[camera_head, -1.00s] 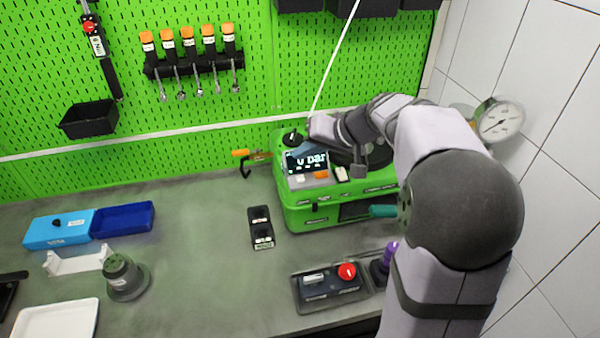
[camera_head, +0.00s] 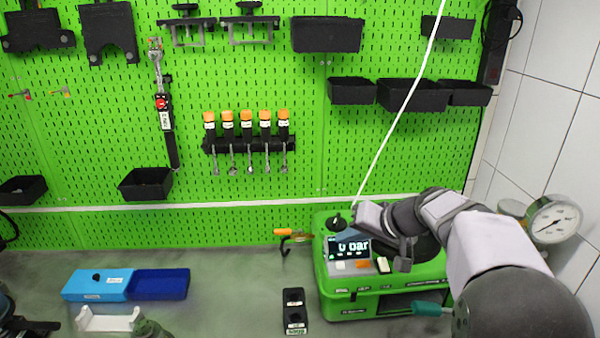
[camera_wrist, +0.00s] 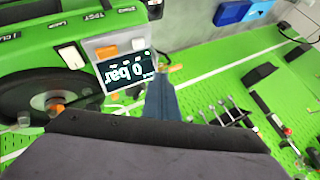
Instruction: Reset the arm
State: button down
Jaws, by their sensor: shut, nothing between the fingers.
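My arm reaches in from the lower right in the head view. My gripper (camera_head: 366,214) is above the green pump testbench unit (camera_head: 335,302), just behind and above its display (camera_head: 348,247), which reads 0 bar. The fingers are hard to make out there. In the wrist view my gripper (camera_wrist: 160,82) shows as a narrow blue-grey shape, shut and empty, beside the display (camera_wrist: 126,70). Whether it touches the unit cannot be told. The arm hides part of the unit's top and right side.
A round gauge (camera_head: 553,220) is on the tiled wall at right. Orange-handled tools (camera_head: 247,125) and black bins (camera_head: 327,35) hang on the green pegboard. A white cable (camera_head: 400,110) runs down behind my gripper.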

jog(key=shift+d+m, duration=0.1)
jog(key=shift+m, duration=0.4)
jog(key=s+d+f+m+g+h, duration=0.1)
jog(key=s+d+f+g+h, duration=0.15)
jog(key=s+f, duration=0.55)
jog(key=s+d+f+m+g+h, duration=0.1)
jog(key=s+d+f+g, duration=0.15)
jog(key=s+f, duration=0.45)
jog(key=s+a+f+n+g+h, duration=0.2)
jog(key=s+a+n, duration=0.3)
jog(key=s, duration=0.8)
jog(key=shift+s+a+f, duration=0.15)
jog(key=shift+a+f, duration=0.35)
jog(key=shift+a, duration=0.15)
